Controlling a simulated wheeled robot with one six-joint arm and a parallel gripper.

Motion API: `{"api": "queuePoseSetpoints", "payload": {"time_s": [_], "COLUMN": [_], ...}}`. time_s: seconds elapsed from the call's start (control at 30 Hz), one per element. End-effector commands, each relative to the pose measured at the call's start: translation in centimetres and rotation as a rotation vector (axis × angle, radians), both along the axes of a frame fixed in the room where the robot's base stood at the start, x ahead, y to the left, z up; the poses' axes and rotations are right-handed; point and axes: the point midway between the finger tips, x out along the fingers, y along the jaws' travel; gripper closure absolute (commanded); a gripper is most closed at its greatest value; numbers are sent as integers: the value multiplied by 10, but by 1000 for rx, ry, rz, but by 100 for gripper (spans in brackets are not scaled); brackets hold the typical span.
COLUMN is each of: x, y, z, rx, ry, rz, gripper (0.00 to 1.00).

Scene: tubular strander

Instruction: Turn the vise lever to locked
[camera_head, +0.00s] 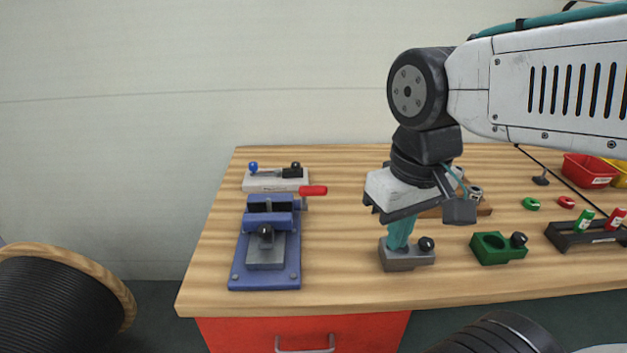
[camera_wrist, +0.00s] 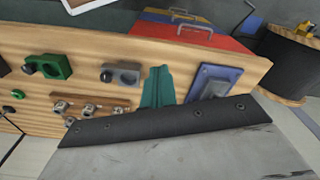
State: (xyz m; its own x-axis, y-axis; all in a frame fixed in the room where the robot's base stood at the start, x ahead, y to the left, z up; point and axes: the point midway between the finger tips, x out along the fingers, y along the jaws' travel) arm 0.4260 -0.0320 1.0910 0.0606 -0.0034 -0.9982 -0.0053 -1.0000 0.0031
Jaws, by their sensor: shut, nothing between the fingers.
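The blue vise (camera_head: 239,270) stands at the left of the wooden bench, with a grey block and a black knob at its front. Its red-handled lever (camera_head: 313,190) sticks out to the right from the back of the vise, roughly level. My gripper (camera_head: 398,245) points down well to the right of the vise, its teal fingers shut and empty. In the wrist view my gripper (camera_wrist: 160,70) shows between the vise (camera_wrist: 213,80) and a grey block. The lever is not visible there; my gripper's body covers the lower part.
A grey block with a black knob (camera_head: 407,262) is right by my fingertips; contact cannot be told. A green holder (camera_head: 497,250) stands right of it. A pale fixture with blue and black knobs (camera_head: 275,183) sits behind the vise. Bench between vise and gripper is clear.

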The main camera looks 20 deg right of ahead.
Motion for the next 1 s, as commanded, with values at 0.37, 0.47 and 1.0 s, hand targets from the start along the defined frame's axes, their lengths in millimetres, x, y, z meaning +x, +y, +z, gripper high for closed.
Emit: {"api": "queuePoseSetpoints", "payload": {"time_s": [0.37, 0.47, 1.0], "x": [136, 183, 307], "y": [-5, -7, -9], "z": [32, 38, 76], "rx": [19, 26, 46], "ry": [156, 186, 217], "rz": [-92, -140, -384], "gripper": [100, 100, 100]}}
